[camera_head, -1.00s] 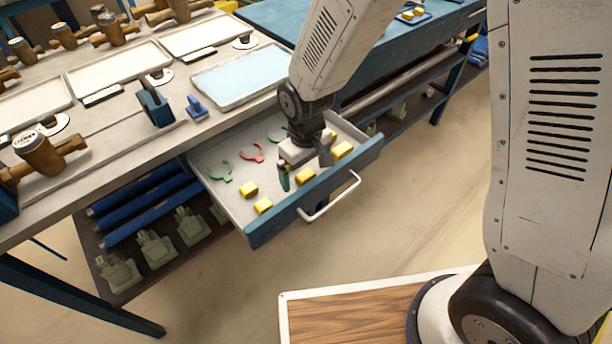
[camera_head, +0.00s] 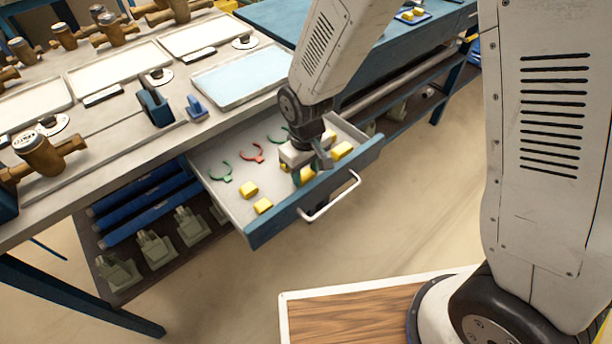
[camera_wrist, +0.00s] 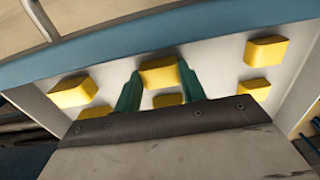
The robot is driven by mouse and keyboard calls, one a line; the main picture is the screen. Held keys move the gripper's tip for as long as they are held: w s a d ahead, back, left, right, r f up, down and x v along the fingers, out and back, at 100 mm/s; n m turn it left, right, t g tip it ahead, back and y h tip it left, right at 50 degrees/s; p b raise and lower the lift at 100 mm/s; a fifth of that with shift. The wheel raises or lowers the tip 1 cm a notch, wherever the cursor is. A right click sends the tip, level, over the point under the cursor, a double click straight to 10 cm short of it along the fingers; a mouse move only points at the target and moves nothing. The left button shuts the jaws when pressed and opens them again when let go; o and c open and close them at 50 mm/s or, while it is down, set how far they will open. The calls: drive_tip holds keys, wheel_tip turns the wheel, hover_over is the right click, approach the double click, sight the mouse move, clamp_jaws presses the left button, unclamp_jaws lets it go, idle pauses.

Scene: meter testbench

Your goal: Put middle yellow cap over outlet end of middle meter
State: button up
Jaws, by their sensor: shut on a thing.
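My gripper (camera_head: 308,170) is down in the open drawer, its fingers shut on a yellow cap (camera_head: 306,176). In the wrist view the green fingertips (camera_wrist: 159,88) sit on both sides of this cap (camera_wrist: 160,72), the middle one of the row nearest the drawer front. The cap is still low, at the drawer floor; whether it touches the floor is unclear. Other yellow caps lie to the left (camera_head: 249,190) and right (camera_head: 342,151). Brass meters stand on the bench, one near the front left (camera_head: 40,155) and several farther back (camera_head: 108,30); which is the middle meter is unclear.
The drawer (camera_head: 270,229) also holds red and green C-shaped clips (camera_head: 252,153). Its blue front and handle (camera_head: 332,198) stick out from the bench. A blue clamp (camera_head: 154,105), a small blue part (camera_head: 197,108) and shallow trays (camera_head: 240,77) are on the bench.

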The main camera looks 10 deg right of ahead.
sight(306, 174)
idle(0.4)
drive_tip(key=shift+r, duration=3.5)
